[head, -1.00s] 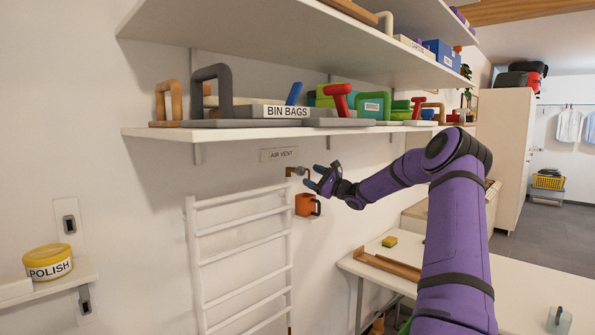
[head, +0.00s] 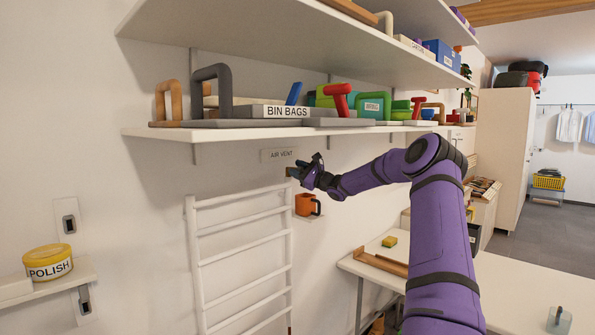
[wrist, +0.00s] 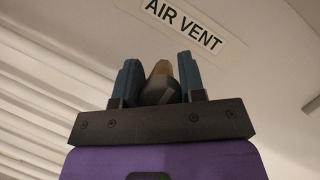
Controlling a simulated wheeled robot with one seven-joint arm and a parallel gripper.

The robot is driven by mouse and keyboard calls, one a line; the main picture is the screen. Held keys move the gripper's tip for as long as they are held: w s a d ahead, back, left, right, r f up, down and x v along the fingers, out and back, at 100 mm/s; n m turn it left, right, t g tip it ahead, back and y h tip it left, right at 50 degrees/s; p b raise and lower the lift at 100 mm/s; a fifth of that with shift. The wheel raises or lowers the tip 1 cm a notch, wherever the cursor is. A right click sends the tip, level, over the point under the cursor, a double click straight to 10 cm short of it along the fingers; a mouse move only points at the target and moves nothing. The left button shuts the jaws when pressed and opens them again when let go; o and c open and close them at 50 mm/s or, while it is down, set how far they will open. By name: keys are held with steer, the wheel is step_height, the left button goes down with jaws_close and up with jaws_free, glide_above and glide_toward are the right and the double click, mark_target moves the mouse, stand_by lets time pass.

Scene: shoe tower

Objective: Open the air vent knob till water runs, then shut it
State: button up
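The air vent knob (wrist: 160,88) is a small dark grey piece with a brass part at its far end, on the wall under the AIR VENT label (wrist: 183,26). My gripper (wrist: 160,80) is at the knob, one blue finger on each side. The fingers appear to touch the knob's sides, with no clear gap. In the head view my gripper (head: 303,171) covers most of the knob. An orange mug (head: 306,204) is just below my gripper on a small ledge. No water is visible.
A long shelf (head: 260,133) with several items is above the vent. A table (head: 510,285) with a yellow sponge (head: 389,241) is at lower right.

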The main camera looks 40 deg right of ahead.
steer(key=shift+c, duration=1.1)
steer(key=shift+n, duration=0.3)
steer(key=n+g, duration=0.1)
steer(key=n, duration=0.2)
steer(key=n+g+y, duration=0.1)
steer(key=n, duration=0.2)
steer(key=shift+a+f+n+g+y, duration=0.15)
steer(key=shift+f+n+g+y, duration=0.05)
steer(key=shift+n+g+y, duration=0.1)
steer(key=n, duration=0.1)
steer(key=n+g, duration=0.1)
steer(key=n, duration=0.1)
steer(key=n+g, duration=0.1)
steer(key=n, duration=0.1)
steer(key=shift+f+h, duration=0.35)
steer(key=shift+h, duration=0.05)
steer(key=shift+n, duration=0.4)
steer(key=o, duration=0.9)
steer(key=shift+o, duration=0.2)
